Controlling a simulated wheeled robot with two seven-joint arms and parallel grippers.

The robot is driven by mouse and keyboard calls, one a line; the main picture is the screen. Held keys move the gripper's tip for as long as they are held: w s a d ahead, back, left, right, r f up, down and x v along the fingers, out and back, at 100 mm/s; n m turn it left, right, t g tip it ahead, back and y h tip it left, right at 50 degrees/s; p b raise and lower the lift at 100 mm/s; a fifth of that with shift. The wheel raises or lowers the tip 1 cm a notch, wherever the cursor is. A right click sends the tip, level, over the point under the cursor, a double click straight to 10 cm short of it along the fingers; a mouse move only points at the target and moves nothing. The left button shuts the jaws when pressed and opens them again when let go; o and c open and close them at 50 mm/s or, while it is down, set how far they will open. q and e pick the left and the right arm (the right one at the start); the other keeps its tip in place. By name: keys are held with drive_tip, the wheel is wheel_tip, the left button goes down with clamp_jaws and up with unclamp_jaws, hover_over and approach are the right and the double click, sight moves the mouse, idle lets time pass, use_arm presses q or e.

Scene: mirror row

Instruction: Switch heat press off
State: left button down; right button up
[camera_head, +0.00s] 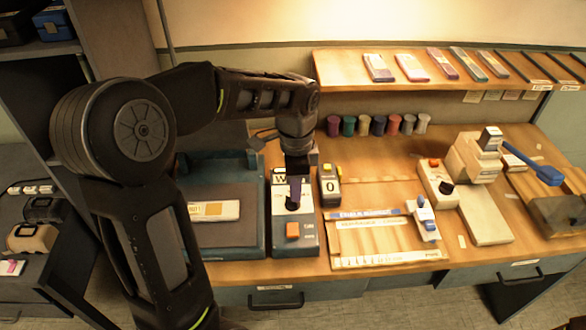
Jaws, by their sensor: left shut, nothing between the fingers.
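The heat press (228,228) is a blue-grey machine on the bench at the left, partly hidden behind my left arm. Beside it on its right stands a grey control box (308,240) with a white upper face and an orange rocker switch (292,230) near its front. My left gripper (294,200) points down over the white face, behind the orange switch as I look, and is shut and empty. A dark round part shows at its tips; I cannot tell whether they touch it. My right gripper is not in view.
A small counter (330,186) reading 0 stands close right of the control box. A wooden board (385,243) lies further right. A beige press (470,160) with its own orange-buttoned box (437,182) stands beyond. Several thread spools (378,125) line the back under a shelf (440,75).

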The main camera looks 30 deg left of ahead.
use_arm(q)
drive_tip(key=r, duration=0.5)
drive_tip(key=shift+w+a, duration=0.25)
drive_tip(key=shift+w, duration=0.15)
